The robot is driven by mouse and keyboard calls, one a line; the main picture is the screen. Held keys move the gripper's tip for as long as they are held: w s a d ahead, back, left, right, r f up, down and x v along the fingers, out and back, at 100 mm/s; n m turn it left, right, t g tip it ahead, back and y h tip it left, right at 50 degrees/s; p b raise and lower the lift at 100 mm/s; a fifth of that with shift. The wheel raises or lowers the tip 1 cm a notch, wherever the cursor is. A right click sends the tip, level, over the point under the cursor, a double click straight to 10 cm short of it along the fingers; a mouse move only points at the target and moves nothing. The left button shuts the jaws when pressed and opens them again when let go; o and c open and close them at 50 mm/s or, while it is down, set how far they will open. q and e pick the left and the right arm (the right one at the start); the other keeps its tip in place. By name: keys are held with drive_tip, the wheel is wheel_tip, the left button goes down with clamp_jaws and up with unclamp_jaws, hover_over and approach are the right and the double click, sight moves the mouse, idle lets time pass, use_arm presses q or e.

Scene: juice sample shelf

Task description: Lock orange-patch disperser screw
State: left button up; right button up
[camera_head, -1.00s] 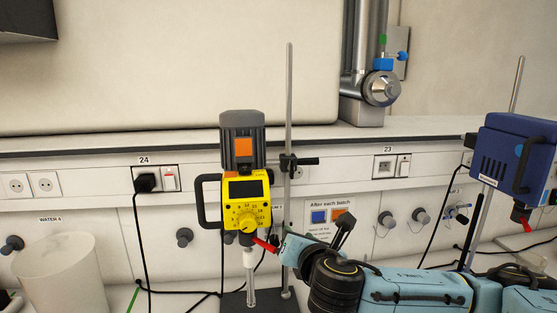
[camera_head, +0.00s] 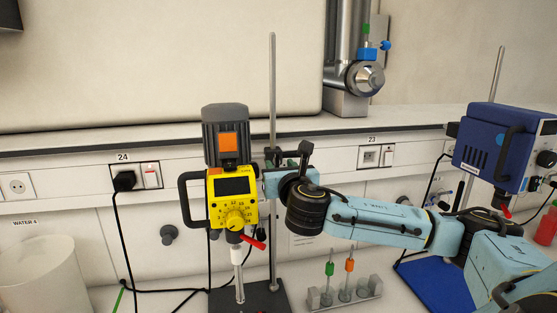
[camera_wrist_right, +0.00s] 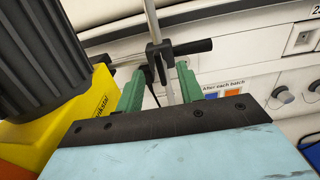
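The disperser (camera_head: 232,187), yellow with a grey ribbed motor, bears an orange patch (camera_head: 228,142). It hangs on a thin upright metal rod (camera_head: 272,90). A black clamp (camera_head: 274,156) with a horizontal black bar sits on the rod; it also shows in the right wrist view (camera_wrist_right: 158,56). My right gripper (camera_wrist_right: 160,80) is at the rod just below the clamp, beside the disperser. Its green fingers are apart, with the rod and a black clamp part seen between them. I cannot tell whether they touch anything. My left gripper is not in view.
A rack (camera_head: 345,295) with green- and orange-topped pieces stands right of the disperser's base (camera_head: 262,300). A blue disperser (camera_head: 495,150), blue mat (camera_head: 436,284) and red bottle (camera_head: 547,226) are at right. A white bin (camera_head: 45,280) is at left. Black cables hang along the wall.

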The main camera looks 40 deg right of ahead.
sight(276, 161)
drive_tip(key=shift+x, duration=1.45)
clamp_jaws()
